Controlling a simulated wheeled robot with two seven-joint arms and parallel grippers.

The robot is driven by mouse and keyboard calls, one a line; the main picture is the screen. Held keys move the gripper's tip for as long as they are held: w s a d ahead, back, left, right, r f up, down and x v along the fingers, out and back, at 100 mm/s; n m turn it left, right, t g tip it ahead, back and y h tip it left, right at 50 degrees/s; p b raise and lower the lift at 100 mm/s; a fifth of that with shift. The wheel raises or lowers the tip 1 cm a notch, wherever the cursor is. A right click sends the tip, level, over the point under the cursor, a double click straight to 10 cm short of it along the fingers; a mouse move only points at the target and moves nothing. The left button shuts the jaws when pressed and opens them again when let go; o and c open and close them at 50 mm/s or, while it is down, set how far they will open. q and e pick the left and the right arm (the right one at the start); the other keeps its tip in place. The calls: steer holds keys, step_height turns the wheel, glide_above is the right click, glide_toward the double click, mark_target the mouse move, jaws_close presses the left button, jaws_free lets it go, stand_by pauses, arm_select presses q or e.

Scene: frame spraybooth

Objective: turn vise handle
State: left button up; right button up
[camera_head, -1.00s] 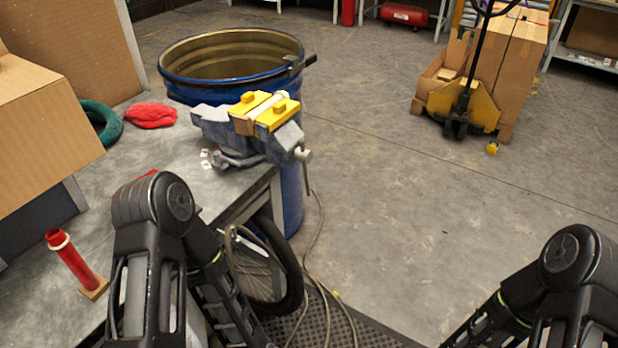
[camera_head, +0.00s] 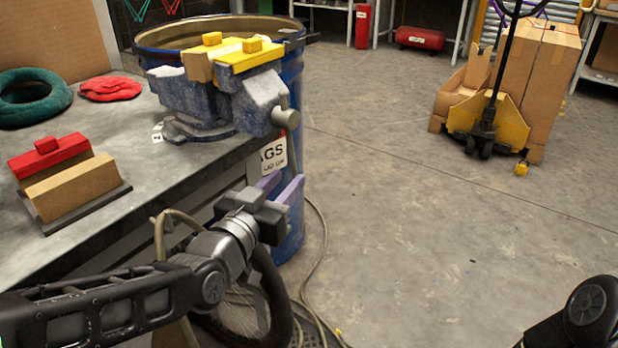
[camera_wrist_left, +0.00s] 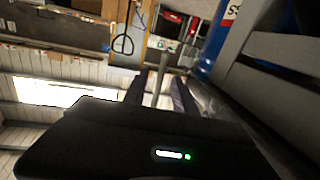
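The blue-grey vise (camera_head: 185,95) is on the corner of the workbench, with yellow jaw pads on top. Its handle (camera_head: 291,148) is a thin grey bar through a round screw end on the vise's right side, hanging nearly upright. My left gripper (camera_head: 282,184) is just below the handle, its two purple fingers pointing up and apart. It is open; the bar's lower end appears close to the fingertips, but I cannot tell if it is between them. In the left wrist view, the two dark fingers (camera_wrist_left: 160,95) stand apart with a thin grey bar showing between them. My right gripper is out of view.
The blue drum (camera_head: 292,75) stands behind and beside the vise. The workbench (camera_head: 120,220) carries a block with red and tan pieces (camera_head: 70,185), a red cloth (camera_head: 110,89) and a green ring (camera_head: 30,97). A bicycle wheel and hose are below my left arm.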

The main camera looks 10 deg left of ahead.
mark_target(291, 163)
arm_select(q)
steer(key=shift+a+r, duration=0.1)
steer(key=shift+r, duration=0.3)
steer(key=shift+s+r, duration=0.1)
steer(key=shift+r, duration=0.15)
steer(key=shift+w, duration=0.65)
steer(key=p, duration=0.1)
steer(key=w+p, duration=0.2)
steer(key=shift+w+d+r+t, duration=0.15)
steer(key=shift+d+r+t, duration=0.1)
steer(key=shift+r+t, duration=0.1)
steer(key=p, duration=0.4)
steer(key=w+p, duration=0.1)
steer(key=p, duration=0.4)
steer(key=shift+w+d+f, duration=0.1)
steer(key=shift+w+d, duration=0.1)
steer(key=shift+w, duration=0.05)
steer(key=shift+w+d+f+b, duration=0.1)
steer(key=shift+w+f+b, duration=0.1)
steer(key=shift+w, duration=0.25)
steer(key=shift+w+d+f+b, duration=0.1)
steer(key=shift+w+f+b, duration=0.05)
steer(key=shift+w, duration=0.7)
